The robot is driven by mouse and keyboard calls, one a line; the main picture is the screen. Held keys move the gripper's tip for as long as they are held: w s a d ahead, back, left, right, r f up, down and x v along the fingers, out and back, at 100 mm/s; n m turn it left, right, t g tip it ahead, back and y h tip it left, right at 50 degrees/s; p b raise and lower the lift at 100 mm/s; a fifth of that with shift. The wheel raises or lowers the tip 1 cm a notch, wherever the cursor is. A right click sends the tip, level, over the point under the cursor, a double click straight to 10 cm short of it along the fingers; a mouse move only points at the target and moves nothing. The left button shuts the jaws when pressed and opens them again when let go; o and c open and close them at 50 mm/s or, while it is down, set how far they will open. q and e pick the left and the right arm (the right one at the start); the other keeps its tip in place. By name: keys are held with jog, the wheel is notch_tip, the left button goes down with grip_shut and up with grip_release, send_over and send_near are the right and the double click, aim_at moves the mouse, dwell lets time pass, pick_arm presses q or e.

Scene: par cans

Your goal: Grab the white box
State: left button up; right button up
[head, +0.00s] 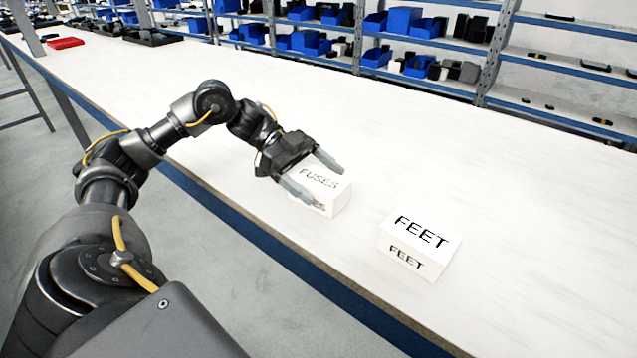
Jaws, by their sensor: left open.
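Two white boxes stand on the long white table. The box marked FUSES (335,199) is near the middle of the head view. The box marked FEET (419,246) stands to its right, a little nearer to me. My left gripper (327,184) is open at the FUSES box, with one finger over its near left side and the other along its far side. The fingers hide part of that box. I cannot tell whether they touch it. The FEET box is apart from the gripper. My right gripper is not in view.
The white table (540,250) has a blue front edge (270,245). Its right part is clear. Dark trays (152,37) and a red item (66,43) lie at the far left end. Shelves with blue bins (403,22) stand behind the table.

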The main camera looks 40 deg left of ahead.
pick_arm(q)
jog(key=shift+d, duration=0.2)
jog(key=shift+w+f, duration=0.1)
jog(key=shift+f, duration=0.05)
jog(key=c, duration=1.2)
jog(key=shift+o, duration=0.2)
jog(key=shift+a, duration=0.1)
jog(key=shift+r, duration=0.6)
jog(key=s+a+r+b, duration=0.5)
jog(key=s+a+r, duration=0.3)
jog(key=s+r, duration=0.3)
jog(key=shift+a+r, duration=0.3)
jog(key=shift+r, duration=0.05)
